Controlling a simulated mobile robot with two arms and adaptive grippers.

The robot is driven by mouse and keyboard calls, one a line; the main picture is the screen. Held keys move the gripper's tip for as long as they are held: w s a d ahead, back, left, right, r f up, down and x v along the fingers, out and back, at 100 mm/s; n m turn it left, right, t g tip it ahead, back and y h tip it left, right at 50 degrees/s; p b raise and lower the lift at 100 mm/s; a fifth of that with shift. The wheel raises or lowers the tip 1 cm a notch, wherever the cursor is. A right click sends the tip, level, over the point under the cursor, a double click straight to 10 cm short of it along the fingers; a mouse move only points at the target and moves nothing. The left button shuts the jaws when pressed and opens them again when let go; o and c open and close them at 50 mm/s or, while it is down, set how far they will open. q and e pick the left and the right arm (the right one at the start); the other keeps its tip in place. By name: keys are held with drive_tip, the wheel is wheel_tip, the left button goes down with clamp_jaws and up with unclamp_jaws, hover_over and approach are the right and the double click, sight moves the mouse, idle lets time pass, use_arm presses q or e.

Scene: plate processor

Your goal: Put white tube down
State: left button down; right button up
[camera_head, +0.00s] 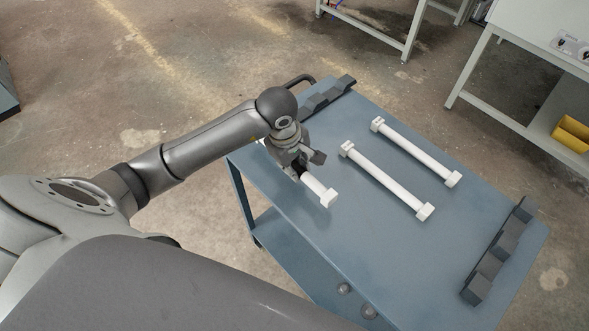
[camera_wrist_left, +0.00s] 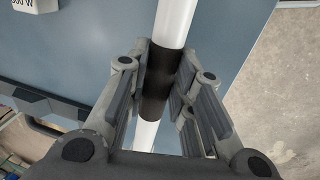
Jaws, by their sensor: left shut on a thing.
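My left gripper (camera_head: 302,168) is shut on a white tube (camera_head: 320,190) over the near left side of the blue cart top (camera_head: 300,230). The square end of this tube shows past the fingers; much of it is hidden by the gripper and arm. In the left wrist view the fingers (camera_wrist_left: 160,85) close around a black band on the tube (camera_wrist_left: 173,25). I cannot tell whether the tube touches the cart top. Two more white tubes, a middle one (camera_head: 385,180) and a far one (camera_head: 415,152), lie side by side on the cart. My right gripper is not in view.
A dark notched rack (camera_head: 328,96) stands at the cart's back left edge, near the handle. Another notched rack (camera_head: 497,255) stands along the right edge. Two round knobs (camera_head: 369,311) show at the front. White workbenches (camera_head: 530,60) stand beyond.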

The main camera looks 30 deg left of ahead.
use_arm(q)
wheel_tip(320, 180, down, 2)
drive_tip(key=shift+s+p, duration=0.1)
drive_tip(key=shift+p, duration=0.55)
drive_tip(key=shift+f, duration=0.55)
drive_tip(key=shift+f, duration=0.1)
drive_tip(key=c, duration=1.7)
unclamp_jaws()
drive_tip(key=o, duration=0.4)
drive_tip(key=shift+o, duration=0.2)
